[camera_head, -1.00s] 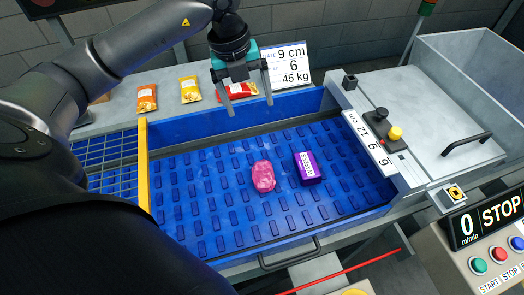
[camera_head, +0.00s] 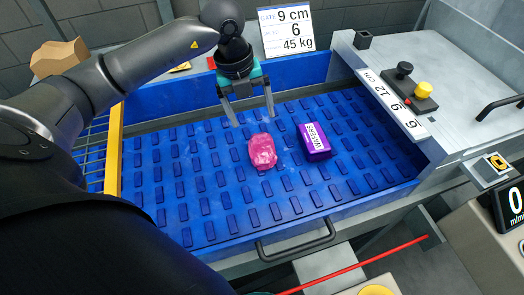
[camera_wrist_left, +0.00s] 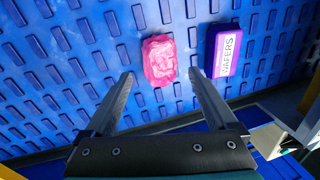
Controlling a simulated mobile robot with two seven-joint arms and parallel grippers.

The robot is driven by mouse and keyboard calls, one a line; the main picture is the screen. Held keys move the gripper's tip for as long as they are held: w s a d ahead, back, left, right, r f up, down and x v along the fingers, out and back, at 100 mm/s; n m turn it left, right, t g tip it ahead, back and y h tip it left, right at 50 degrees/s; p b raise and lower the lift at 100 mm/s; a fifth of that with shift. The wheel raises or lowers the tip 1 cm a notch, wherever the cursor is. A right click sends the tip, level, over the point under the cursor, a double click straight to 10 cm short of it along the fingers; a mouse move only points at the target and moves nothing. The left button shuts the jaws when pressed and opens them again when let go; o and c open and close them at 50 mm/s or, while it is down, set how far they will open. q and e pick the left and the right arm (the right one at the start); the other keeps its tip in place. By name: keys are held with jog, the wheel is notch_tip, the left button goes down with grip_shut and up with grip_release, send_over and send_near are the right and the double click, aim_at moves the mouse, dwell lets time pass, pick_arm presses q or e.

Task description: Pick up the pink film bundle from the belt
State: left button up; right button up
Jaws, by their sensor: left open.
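The pink film bundle (camera_head: 262,151) lies on the blue studded belt (camera_head: 228,222), a crumpled, shiny lump near the belt's middle. It also shows in the left wrist view (camera_wrist_left: 159,60), beyond and between my fingertips. My left gripper (camera_head: 249,116) is open and empty, fingers pointing down, above and slightly behind the bundle in the head view. In the left wrist view its two fingers (camera_wrist_left: 160,78) stand wide apart, and neither appears to touch the bundle. My right gripper does not show in either view.
A purple wafers pack (camera_head: 314,141) lies on the belt just right of the bundle. Blue side walls and a yellow bar (camera_head: 114,150) border the belt. A metal handle (camera_head: 296,243) sits at the front. A yellow button (camera_head: 423,89) is on the housing at right.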

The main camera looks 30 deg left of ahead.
aim_at(259, 141)
pick_arm(q)
jog(key=f, duration=0.5)
jog(key=shift+w+d+b, duration=0.3)
jog(key=shift+d+b, duration=0.05)
jog(key=shift+b, duration=0.05)
jog(key=f, duration=0.2)
jog(key=d+f+b, duration=0.1)
jog(key=f, duration=0.1)
jog(key=shift+f, duration=0.6)
jog(key=c, duration=0.7)
jog(key=shift+c, duration=1.5)
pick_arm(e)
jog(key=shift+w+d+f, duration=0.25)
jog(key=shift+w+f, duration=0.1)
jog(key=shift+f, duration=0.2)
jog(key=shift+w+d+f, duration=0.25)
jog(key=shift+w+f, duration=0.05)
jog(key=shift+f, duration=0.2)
